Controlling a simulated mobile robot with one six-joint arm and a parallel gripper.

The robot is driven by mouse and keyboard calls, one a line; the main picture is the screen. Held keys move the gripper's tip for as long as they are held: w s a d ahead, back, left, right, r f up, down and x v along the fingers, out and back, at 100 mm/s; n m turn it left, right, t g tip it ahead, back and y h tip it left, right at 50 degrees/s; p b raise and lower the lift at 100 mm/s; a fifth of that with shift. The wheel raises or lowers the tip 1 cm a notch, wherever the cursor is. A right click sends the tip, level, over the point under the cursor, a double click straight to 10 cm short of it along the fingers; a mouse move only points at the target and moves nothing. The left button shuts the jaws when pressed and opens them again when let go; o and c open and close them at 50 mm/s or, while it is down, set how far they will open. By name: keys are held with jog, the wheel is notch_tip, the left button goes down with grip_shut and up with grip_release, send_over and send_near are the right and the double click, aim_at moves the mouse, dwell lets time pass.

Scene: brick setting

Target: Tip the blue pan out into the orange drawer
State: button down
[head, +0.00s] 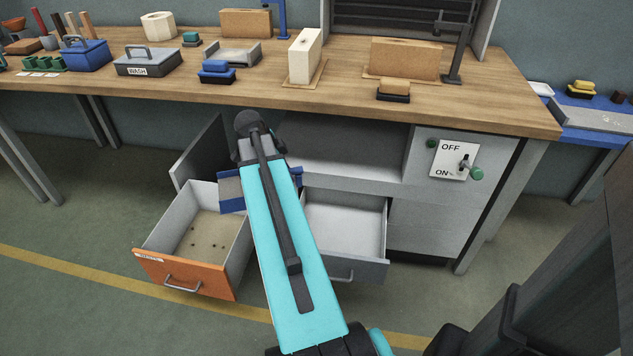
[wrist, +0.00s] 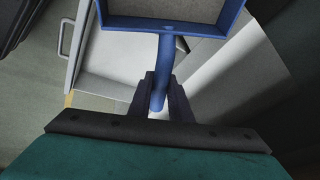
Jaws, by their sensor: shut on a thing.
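The blue pan (wrist: 228,18) is at the top of the wrist view, with its grey inside facing the camera. Its blue handle (wrist: 166,60) runs down between the fingers of my gripper (wrist: 160,92), which is shut on it. In the head view my arm hides most of the pan (head: 231,192) and the gripper; a blue and grey part shows beside the orange drawer's right wall. The orange drawer (head: 188,275) stands open at lower left, with a tan floor and several small dark bits inside. I cannot tell the pan's exact tilt.
A grey drawer (head: 365,268) stands open and looks empty right of my arm. A switch panel (head: 454,159) is on the cabinet. The wooden bench top (head: 330,95) above carries boxes, a blue caddy (head: 85,54) and brushes. Open floor lies in front.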

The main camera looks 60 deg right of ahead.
jog(key=w+a+r+n+t, duration=0.1)
jog(key=w+a+r+n, duration=0.25)
jog(key=w+a, duration=0.35)
jog(key=w+a+r+n+t+b, duration=0.1)
jog(key=w+a+r+n+t, duration=0.2)
jog(key=w+a, duration=0.5)
jog(key=w+a+r+n, duration=0.3)
jog(key=w+a+r, duration=0.15)
jog(key=a, duration=0.55)
jog(key=w+a+r+n+t+y, duration=0.1)
jog(key=a+r+n+y, duration=0.25)
jog(key=a+n, duration=0.5)
jog(key=w+a+r+n+t+y, duration=0.15)
jog(key=a+r+n, duration=0.35)
jog(key=a, duration=0.7)
notch_tip(320, 180, up, 8)
jog(key=s+a+n+y+p, duration=0.2)
jog(key=n+p, duration=0.2)
jog(key=p, duration=0.9)
jog(key=shift+r+g, duration=0.15)
jog(key=shift+g, duration=0.2)
jog(key=shift+s, duration=0.15)
